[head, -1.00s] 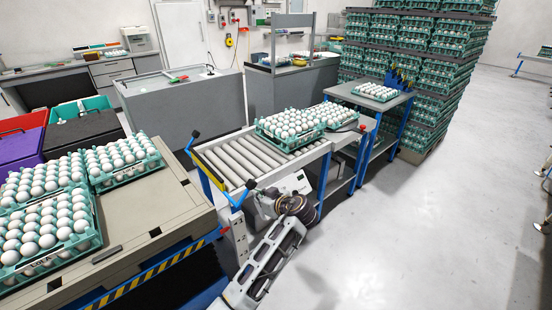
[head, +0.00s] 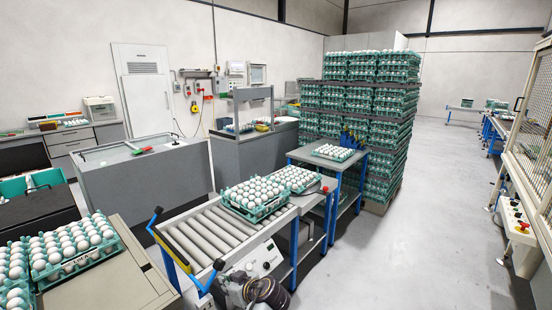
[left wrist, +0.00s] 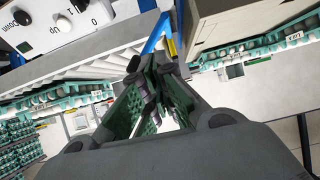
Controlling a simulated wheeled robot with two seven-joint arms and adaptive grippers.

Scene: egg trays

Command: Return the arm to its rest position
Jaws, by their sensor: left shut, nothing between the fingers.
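My left arm (head: 265,292) shows at the bottom edge of the head view, in front of the roller conveyor (head: 205,238). Its gripper is out of sight there. In the left wrist view my left gripper (left wrist: 152,70) is shut with nothing held; its fingers come together near the middle. The conveyor's control panel shows at the upper left of that view. A green egg tray (head: 262,212) full of white eggs sits at the far end of the rollers, with another behind it. My right gripper is in neither current view.
A small blue-legged table (head: 318,161) and tall tray stacks (head: 385,155) stand behind the conveyor. A fenced machine (head: 535,150) is at the right. The floor (head: 420,240) between is clear.

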